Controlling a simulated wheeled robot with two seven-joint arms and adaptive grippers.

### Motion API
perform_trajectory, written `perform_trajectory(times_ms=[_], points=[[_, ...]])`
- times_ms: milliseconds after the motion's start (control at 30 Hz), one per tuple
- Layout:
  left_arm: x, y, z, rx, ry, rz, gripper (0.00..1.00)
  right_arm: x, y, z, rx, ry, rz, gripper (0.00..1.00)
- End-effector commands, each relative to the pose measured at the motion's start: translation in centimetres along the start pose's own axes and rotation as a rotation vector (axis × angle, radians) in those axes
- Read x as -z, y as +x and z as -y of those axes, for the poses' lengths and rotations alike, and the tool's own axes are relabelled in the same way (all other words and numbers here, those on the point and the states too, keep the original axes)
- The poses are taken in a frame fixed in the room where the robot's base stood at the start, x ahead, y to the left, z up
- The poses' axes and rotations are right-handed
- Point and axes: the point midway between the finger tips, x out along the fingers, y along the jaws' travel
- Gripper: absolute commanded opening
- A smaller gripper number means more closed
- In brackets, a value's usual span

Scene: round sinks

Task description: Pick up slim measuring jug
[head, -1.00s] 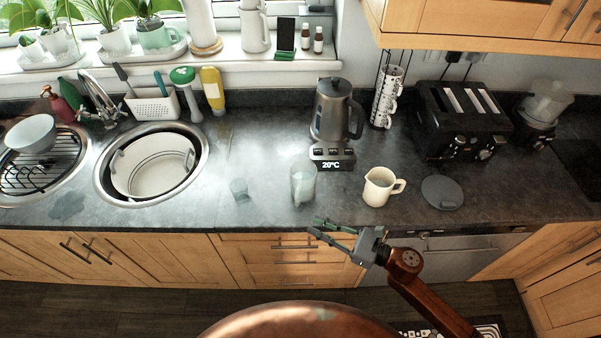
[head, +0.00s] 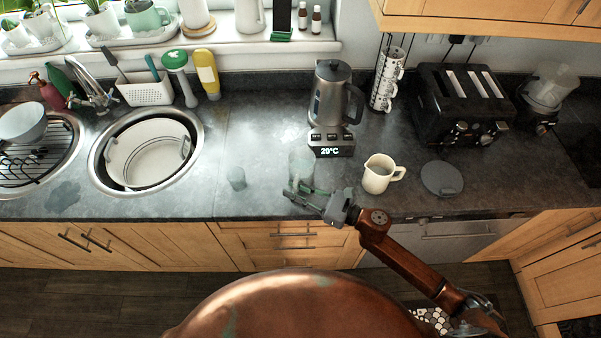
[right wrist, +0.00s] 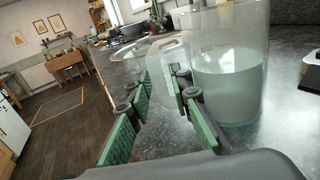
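The slim measuring jug (head: 301,163) is a clear upright vessel on the dark worktop, in front of the kettle. In the right wrist view the jug (right wrist: 232,85) stands close on the right, with cloudy liquid in its lower part and its clear handle on the left. My right gripper (head: 297,192) is at the jug's near side and covers its lower part in the head view. In the wrist view my right gripper (right wrist: 160,88) has its green pads apart, with the handle seen between and just beyond their tips. Contact is not clear. My left gripper is out of view.
The round sink (head: 103,165) lies farther left.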

Motion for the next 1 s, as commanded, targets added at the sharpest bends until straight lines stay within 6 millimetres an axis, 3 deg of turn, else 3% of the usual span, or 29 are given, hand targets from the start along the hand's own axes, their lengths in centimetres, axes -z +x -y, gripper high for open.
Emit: perform_trajectory(times_ms=[200,500,1000], points=[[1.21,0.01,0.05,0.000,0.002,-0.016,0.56,0.02,0.06,0.03,0.001,0.000,0.000,0.19],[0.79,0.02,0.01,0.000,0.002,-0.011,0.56,0.01,0.01,0.05,0.002,0.000,0.000,0.00],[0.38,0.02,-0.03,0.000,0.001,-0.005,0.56,0.00,-0.02,0.07,0.002,0.000,0.000,0.00]])
